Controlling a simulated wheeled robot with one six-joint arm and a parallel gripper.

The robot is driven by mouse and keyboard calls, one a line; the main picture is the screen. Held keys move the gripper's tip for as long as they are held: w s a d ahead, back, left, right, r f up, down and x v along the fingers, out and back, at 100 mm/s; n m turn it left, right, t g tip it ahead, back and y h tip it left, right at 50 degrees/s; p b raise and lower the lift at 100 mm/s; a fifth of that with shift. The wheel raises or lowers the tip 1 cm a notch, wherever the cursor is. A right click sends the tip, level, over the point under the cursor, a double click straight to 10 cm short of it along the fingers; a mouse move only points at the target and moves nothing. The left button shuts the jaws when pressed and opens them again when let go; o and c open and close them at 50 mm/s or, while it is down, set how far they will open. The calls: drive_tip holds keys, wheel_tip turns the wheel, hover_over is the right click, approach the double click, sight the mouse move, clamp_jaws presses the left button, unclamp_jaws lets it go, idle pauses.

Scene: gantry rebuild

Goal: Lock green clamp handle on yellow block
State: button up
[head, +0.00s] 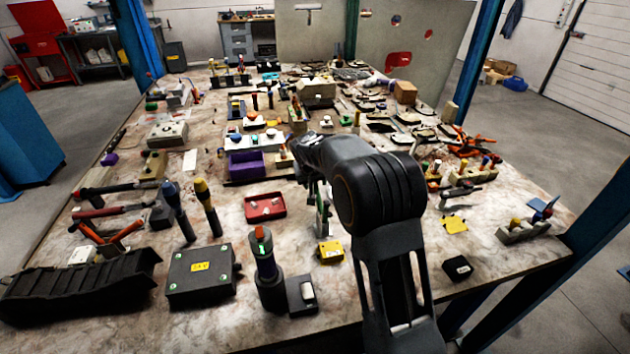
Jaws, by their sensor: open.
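My arm reaches out over the table, and its dark wrist and gripper (303,158) hang over the middle of the table. The gripper is open; its fingertips are small and partly hidden, and I see nothing held. A yellow block (330,251) lies below the arm, towards the near edge. A narrow green and white upright piece (321,216) stands just behind it, partly covered by my arm. I cannot tell whether it is the green clamp handle. Another yellow block (454,224) lies to the right of my arm. Neither block shows a clear handle position.
The table is crowded. Some bare tabletop (510,270) shows at the near right.

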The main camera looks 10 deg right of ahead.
drive_tip(key=shift+c, duration=0.4)
clamp_jaws()
